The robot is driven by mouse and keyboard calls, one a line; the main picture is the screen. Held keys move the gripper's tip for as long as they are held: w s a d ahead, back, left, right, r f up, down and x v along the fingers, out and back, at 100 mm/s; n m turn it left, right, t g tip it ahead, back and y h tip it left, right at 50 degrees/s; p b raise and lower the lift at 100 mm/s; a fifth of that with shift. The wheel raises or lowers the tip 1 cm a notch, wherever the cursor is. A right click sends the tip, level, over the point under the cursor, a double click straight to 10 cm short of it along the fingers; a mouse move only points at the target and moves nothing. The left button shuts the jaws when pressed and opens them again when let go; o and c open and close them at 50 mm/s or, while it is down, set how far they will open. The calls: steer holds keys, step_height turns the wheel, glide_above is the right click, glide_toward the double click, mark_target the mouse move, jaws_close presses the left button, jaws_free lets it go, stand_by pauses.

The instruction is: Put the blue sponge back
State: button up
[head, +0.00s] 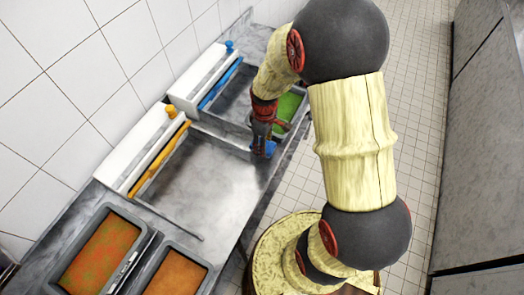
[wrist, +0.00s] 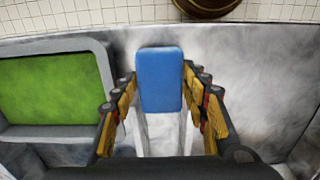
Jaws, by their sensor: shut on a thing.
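The blue sponge (wrist: 160,80) is held between the two fingers of my gripper (wrist: 160,112) in the wrist view. In the head view my gripper (head: 264,135) is over the counter's edge, and a small part of the sponge (head: 268,147) shows below it. My gripper is shut on the sponge. A grey tray (wrist: 107,62) with green contents (wrist: 52,88) lies to the left of the sponge in the wrist view; it is partly behind my gripper in the head view. I cannot tell whether the sponge touches the counter.
Two white rail units with a blue bar (head: 220,84) and an orange bar (head: 158,160) stand along the tiled wall. Two trays of orange food (head: 100,252) sit at the near end. The middle of the metal counter (head: 200,185) is clear.

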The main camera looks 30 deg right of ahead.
step_height(320, 180, down, 5)
steer(key=shift+b, duration=0.3)
steer(key=shift+c, duration=0.4)
steer(key=o, duration=1)
steer(key=shift+r, duration=0.1)
steer(key=shift+o, duration=0.5)
step_height(320, 180, up, 12)
steer(key=shift+f+p, duration=0.15)
steer(key=shift+p, duration=0.6)
steer(key=s+a+r+m+t, duration=0.2)
steer(key=s+r, duration=0.3)
steer(key=r, duration=0.3)
steer(key=s+a+r+m+t, duration=0.1)
steer(key=s+a+r, duration=0.3)
steer(key=r, duration=0.4)
steer(key=s+a+r+m+t, duration=0.2)
steer(key=s+a+r+m, duration=0.1)
steer(key=s+r, duration=0.3)
step_height(320, 180, up, 2)
steer(key=shift+s+a+r+m+t, duration=0.15)
steer(key=shift+a+m+t, duration=0.15)
steer(key=shift+m, duration=0.1)
